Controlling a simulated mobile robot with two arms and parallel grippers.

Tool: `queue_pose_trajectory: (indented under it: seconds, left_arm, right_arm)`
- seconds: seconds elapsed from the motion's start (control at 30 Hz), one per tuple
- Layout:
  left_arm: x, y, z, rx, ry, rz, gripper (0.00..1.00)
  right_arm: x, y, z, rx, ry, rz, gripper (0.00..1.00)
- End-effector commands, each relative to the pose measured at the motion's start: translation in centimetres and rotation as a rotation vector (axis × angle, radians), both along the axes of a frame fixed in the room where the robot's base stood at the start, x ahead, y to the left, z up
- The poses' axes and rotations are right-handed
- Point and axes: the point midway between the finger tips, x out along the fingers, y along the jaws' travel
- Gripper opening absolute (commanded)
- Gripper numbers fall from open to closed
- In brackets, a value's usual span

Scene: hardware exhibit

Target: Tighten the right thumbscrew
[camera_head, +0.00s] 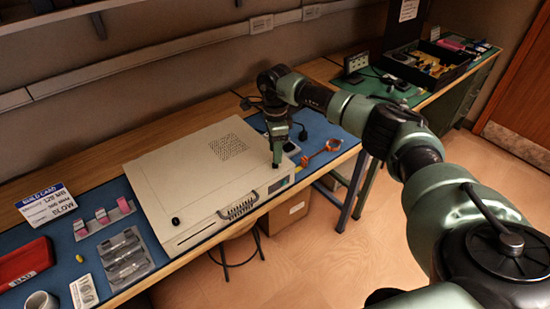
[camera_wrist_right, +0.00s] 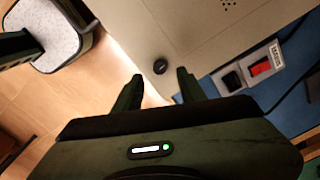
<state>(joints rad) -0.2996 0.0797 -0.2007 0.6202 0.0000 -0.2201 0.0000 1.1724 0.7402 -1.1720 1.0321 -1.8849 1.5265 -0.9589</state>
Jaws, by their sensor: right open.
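A beige computer case (camera_head: 205,180) lies flat on a blue mat on the workbench. A black thumbscrew (camera_head: 175,221) shows at its front left corner. Another black thumbscrew (camera_wrist_right: 160,66) stands near the case corner in the right wrist view; in the head view my gripper hides it. My right gripper (camera_head: 277,162) points down over the right end of the case. In the wrist view its two fingers (camera_wrist_right: 158,84) are apart and empty, with the thumbscrew just beyond the tips, roughly midway between them. Whether they touch it I cannot tell. My left gripper is not in view.
An orange tool (camera_head: 320,153) lies on the mat right of the case. A build card (camera_head: 46,204), a red bin (camera_head: 26,263) and small trays (camera_head: 124,257) stand left of it. A small holder with a red and a black part (camera_wrist_right: 246,70) sits beside the case.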

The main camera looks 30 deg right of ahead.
Motion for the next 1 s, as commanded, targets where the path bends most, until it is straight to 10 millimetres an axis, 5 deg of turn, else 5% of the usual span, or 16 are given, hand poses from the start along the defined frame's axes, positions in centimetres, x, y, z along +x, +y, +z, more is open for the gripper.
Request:
queue_pose_trajectory:
  seconds: [0.3,0.6,0.63,0.77,1.0]
  left_arm:
    - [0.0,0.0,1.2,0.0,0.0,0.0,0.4]
    - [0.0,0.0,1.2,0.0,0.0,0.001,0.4]
    - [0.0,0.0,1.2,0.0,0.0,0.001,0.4]
    - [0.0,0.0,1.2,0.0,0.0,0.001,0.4]
    - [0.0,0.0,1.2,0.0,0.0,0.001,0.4]
  right_arm:
    - [0.0,0.1,-3.9,0.003,0.0,-0.001,0.4]
    - [0.0,0.1,-4.4,0.003,-0.001,0.0,0.4]
    - [0.0,0.1,-4.4,0.003,-0.001,0.0,0.38]
    - [0.0,0.1,-4.3,0.004,-0.001,0.0,0.01]
    - [0.0,0.2,-4.3,0.004,-0.001,-0.005,0.0]
